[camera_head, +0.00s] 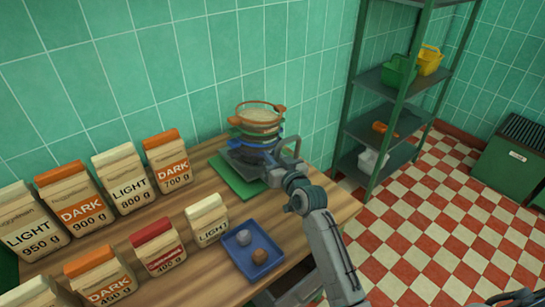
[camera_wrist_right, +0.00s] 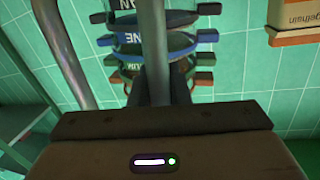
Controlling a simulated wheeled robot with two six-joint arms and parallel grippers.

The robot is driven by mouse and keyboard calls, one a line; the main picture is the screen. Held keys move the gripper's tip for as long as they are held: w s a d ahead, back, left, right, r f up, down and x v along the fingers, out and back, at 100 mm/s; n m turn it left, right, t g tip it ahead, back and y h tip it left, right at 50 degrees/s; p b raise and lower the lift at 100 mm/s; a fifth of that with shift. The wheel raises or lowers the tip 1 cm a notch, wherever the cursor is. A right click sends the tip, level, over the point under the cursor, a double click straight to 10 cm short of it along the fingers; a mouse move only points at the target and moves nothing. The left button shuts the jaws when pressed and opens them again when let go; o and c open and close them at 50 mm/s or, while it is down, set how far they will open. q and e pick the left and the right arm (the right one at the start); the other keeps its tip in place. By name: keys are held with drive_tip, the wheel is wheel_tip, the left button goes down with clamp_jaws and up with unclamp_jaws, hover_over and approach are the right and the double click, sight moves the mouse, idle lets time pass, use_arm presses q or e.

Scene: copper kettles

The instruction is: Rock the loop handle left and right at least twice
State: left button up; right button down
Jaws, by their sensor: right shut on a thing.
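The grey loop handle (camera_head: 290,146) stands up at the right side of the stacked sieves (camera_head: 259,118) in the head view. In the right wrist view one grey bar of the loop handle (camera_wrist_right: 154,45) runs upright between the fingers, and another bends at the left. My right gripper (camera_head: 276,163) is shut on the loop handle; the fingertips (camera_wrist_right: 160,88) are partly hidden by the gripper body in the wrist view. The sieves have orange, green and blue rims and stand behind the handle. My left gripper is not in view.
A green mat (camera_head: 233,179) lies under the stack. A blue tray (camera_head: 231,260) with two small lumps sits nearer. Several labelled bags, such as the dark 700 g bag (camera_head: 168,168), fill the left of the wooden table (camera_head: 190,262). A metal shelf (camera_head: 386,82) stands at right.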

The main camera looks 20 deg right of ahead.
drive_tip(key=c, duration=1.4)
unclamp_jaws()
drive_tip(key=shift+o, duration=0.2)
